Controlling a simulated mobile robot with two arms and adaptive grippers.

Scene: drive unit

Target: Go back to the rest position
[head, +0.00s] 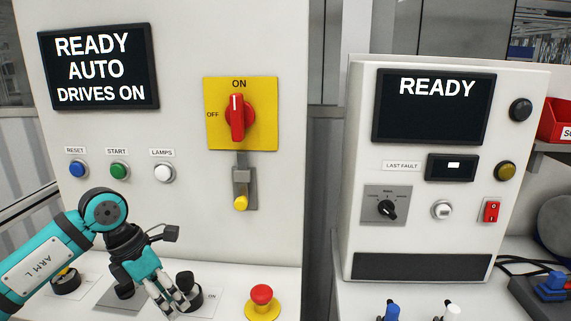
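My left gripper (176,308) is at the lower left of the head view, on the teal arm marked ARM L. It points down and to the right, with its fingertips close to a black knob (186,281) on the sloped desk of the left cabinet. The fingers overlap the knob in the picture, so I cannot tell whether they touch it. The fingers lie close together, and how far they are apart is unclear. My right gripper is not in view.
The left cabinet screen (98,68) reads READY AUTO DRIVES ON. The red rotary switch (237,118) points to ON. A red emergency button (261,297) stands right of my gripper. The right cabinet screen (434,106) reads READY. Blue and white toggles (391,311) stand below it.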

